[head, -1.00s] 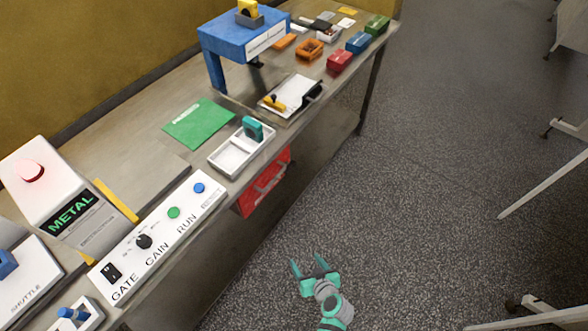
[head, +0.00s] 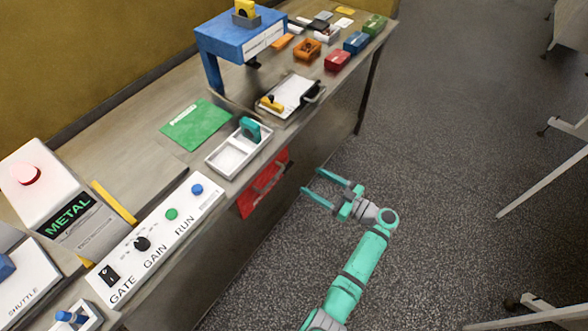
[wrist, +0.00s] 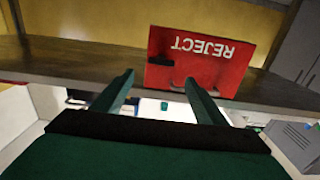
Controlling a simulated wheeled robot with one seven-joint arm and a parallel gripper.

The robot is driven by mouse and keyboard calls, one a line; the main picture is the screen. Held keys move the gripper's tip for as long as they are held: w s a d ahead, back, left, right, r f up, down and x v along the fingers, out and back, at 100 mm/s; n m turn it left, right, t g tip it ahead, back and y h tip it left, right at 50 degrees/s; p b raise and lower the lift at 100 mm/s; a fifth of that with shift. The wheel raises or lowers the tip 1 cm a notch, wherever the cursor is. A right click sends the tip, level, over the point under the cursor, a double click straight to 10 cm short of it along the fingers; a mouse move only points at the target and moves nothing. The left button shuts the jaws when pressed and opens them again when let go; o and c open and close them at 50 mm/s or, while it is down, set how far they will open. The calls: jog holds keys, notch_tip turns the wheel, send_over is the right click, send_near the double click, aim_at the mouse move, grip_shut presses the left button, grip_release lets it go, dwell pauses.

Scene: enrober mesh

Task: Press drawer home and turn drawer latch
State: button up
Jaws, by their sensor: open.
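A white drawer-like tray (head: 292,93) lies on the bench in front of the blue frame, in the head view. A dark handle (head: 315,92) stands at its right end, near the bench edge. A small yellow lever (head: 271,104), which looks like the latch, sits at its near left corner. Whether the drawer is fully in cannot be told. My gripper (head: 312,182) is open and empty, out over the floor beside the bench front, nearer to me than the drawer and touching nothing. Its two fingers (wrist: 160,85) also show in the wrist view.
A red REJECT bin (head: 263,184) hangs on the bench front, close left of my gripper; it fills the upper middle of the wrist view (wrist: 205,62). A white two-part tray (head: 226,158) holds a teal piece. The blue frame (head: 236,36) stands behind the drawer.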

aim_at(290, 168)
jog(key=x, duration=0.9)
jog(key=shift+w+a, duration=0.15)
jog(key=shift+a, duration=0.25)
jog(key=c, duration=1.1)
